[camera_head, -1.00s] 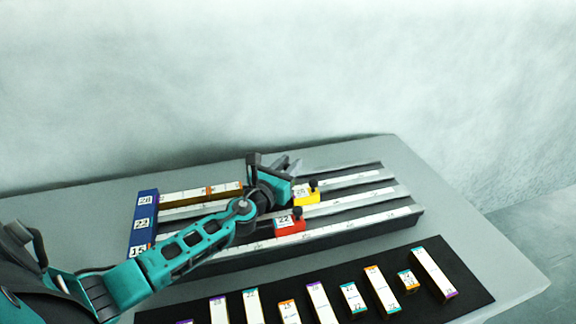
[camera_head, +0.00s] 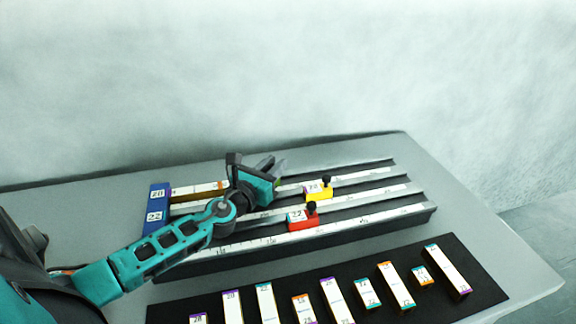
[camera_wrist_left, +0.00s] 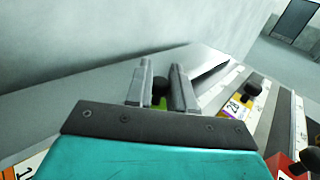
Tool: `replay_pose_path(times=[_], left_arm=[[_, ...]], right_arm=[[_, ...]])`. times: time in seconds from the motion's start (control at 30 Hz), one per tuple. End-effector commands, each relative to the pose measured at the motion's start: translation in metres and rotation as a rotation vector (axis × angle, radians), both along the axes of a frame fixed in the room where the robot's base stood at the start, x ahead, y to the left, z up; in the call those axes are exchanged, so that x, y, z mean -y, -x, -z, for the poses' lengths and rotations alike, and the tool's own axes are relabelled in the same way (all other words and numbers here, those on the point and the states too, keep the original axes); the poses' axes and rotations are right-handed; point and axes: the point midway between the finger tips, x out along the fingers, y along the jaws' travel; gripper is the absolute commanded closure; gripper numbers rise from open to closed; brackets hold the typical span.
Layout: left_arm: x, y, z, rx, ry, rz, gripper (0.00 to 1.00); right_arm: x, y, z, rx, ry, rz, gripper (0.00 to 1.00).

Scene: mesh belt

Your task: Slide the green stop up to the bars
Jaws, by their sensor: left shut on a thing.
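My left gripper (camera_head: 272,168) is over the rear track of the rail board (camera_head: 385,218). In the left wrist view its two fingers (camera_wrist_left: 163,88) are shut on the dark knob of the green stop (camera_wrist_left: 161,102), of which only a little green shows. White bars with orange marks (camera_head: 198,190) lie in the rear track, from the blue end block (camera_head: 156,208) towards the gripper. The gripper hides their right end, so I cannot tell whether the stop touches them. My right gripper is not in view.
The yellow stop (camera_head: 319,194) sits in the middle track and the red stop (camera_head: 302,221) in the front track, both with dark knobs. A black mat (camera_head: 465,255) with several loose numbered bars lies in front. The rear track right of the gripper is clear.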

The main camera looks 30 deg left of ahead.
Motion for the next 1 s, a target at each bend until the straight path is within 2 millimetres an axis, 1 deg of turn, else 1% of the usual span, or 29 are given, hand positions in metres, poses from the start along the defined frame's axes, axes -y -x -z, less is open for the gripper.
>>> replay_pose_path(times=[0.03,0.33,0.37,0.53,0.83,0.93,1.0], left_arm=[[-0.004,0.002,-0.002,0.004,-0.004,-0.005,1.00],[-0.005,0.002,-0.004,0.007,-0.004,-0.006,1.00],[-0.005,0.002,-0.004,0.007,-0.004,-0.006,0.74],[-0.004,0.002,-0.004,0.007,-0.003,-0.004,0.58],[-0.002,0.004,-0.003,0.004,-0.001,-0.001,0.58],[-0.002,0.011,-0.002,0.003,-0.001,0.000,0.58],[-0.001,0.020,-0.001,0.002,-0.001,0.000,0.58]], right_arm=[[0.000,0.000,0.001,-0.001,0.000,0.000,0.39],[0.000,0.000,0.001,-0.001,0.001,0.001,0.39],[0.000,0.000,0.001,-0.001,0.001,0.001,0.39],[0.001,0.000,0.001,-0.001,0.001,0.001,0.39],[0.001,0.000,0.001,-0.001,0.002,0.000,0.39],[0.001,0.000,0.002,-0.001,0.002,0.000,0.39],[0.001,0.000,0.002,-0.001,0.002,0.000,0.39]])
